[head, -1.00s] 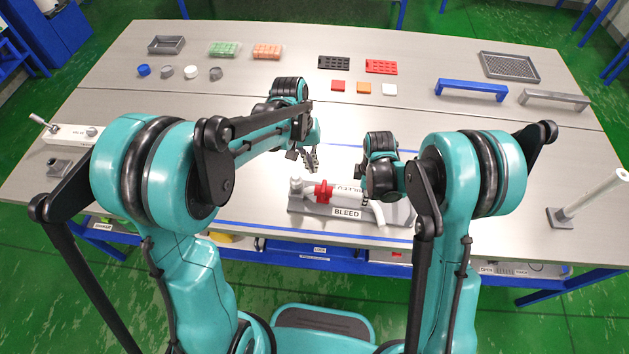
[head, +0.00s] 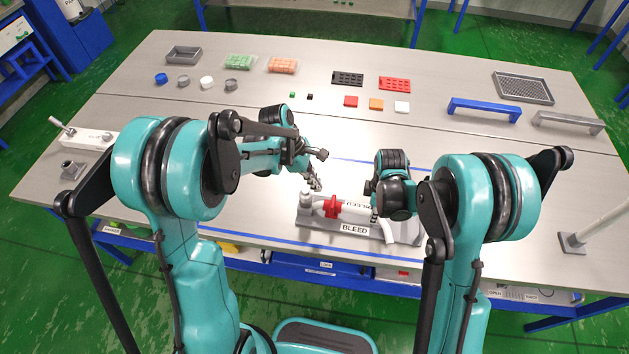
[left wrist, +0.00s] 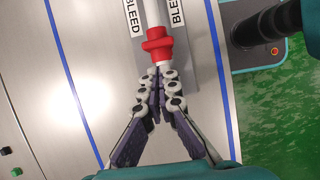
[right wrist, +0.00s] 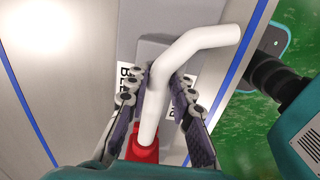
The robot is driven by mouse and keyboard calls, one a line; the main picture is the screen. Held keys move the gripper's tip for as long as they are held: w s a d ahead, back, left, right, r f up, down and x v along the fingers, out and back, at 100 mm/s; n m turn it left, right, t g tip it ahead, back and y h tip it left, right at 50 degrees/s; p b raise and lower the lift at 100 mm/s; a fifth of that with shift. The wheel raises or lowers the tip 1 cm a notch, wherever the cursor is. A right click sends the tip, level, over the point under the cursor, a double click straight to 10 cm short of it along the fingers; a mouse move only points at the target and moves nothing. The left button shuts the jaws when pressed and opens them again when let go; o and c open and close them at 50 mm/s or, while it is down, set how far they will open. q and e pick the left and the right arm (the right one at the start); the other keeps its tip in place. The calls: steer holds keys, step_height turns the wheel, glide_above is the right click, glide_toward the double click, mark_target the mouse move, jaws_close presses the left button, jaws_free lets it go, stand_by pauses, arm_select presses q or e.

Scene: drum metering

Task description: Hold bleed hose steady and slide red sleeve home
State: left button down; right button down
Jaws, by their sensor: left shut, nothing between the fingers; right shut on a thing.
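The white bleed hose (head: 352,210) lies above a grey base (head: 319,225) labelled BLEED, its bent free end pointing toward the front right. The red sleeve (head: 331,207) is around the white line near the base's left part; it also shows in the left wrist view (left wrist: 157,43). My left gripper (head: 316,184) is shut and empty, its fingertips (left wrist: 158,72) close by the sleeve. I cannot tell whether they touch it. My right gripper (right wrist: 160,82) is shut on the white hose (right wrist: 190,52), between the sleeve (right wrist: 142,149) and the bend. In the head view its fingers are mostly hidden.
Small blocks, trays and rings lie farther back. A blue handle (head: 484,107) is at the back right, a white lever device (head: 90,139) at the left. The middle of the table is fairly clear.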

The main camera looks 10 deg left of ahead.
mark_target(353, 208)
arm_select(q)
steer(key=x, duration=0.6)
steer(key=shift+d+f, duration=0.1)
steer(key=shift+f, duration=0.1)
steer(key=d, duration=0.7)
steer(key=shift+d, duration=0.4)
arm_select(e)
steer(key=shift+a, duration=0.1)
arm_select(q)
steer(key=shift+r, duration=0.1)
arm_select(e)
steer(key=c, duration=1.3)
jaws_free()
arm_select(q)
steer(key=v, duration=1)
